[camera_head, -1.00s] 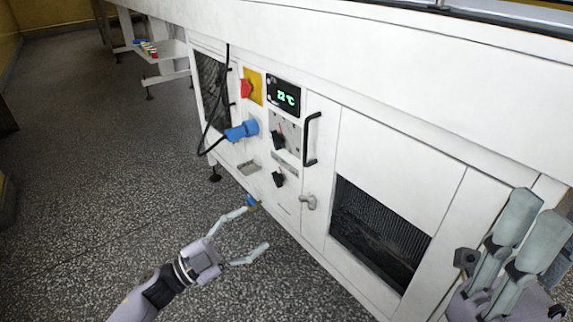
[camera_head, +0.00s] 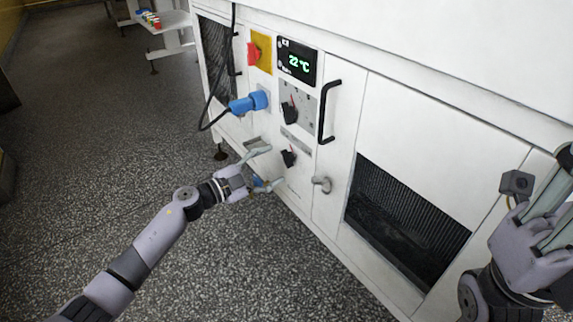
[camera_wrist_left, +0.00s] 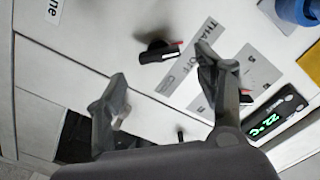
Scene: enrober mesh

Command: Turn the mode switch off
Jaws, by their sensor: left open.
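Two black rotary knobs sit on the white cabinet front, below the display. The lower knob (camera_head: 289,157) lies by a grey label plate (camera_head: 297,140). In the left wrist view this knob (camera_wrist_left: 158,51), with a red mark at one end, is beside the plate (camera_wrist_left: 207,65), whose lettering seems to read "THAW OFF". It appears to be the mode switch. My left gripper (camera_head: 271,167) is open and empty, just left of the lower knob and apart from it. Its fingers (camera_wrist_left: 160,78) frame the knob in the wrist view. My right gripper (camera_head: 553,222) is at the right edge, partly cut off.
The upper knob (camera_head: 290,110), a red switch on yellow (camera_head: 256,52), a blue plug (camera_head: 248,102) with a black cable, and a 22 °C display (camera_head: 296,62) are near. A black handle (camera_head: 328,111) and grey latch (camera_head: 322,184) stick out to the right.

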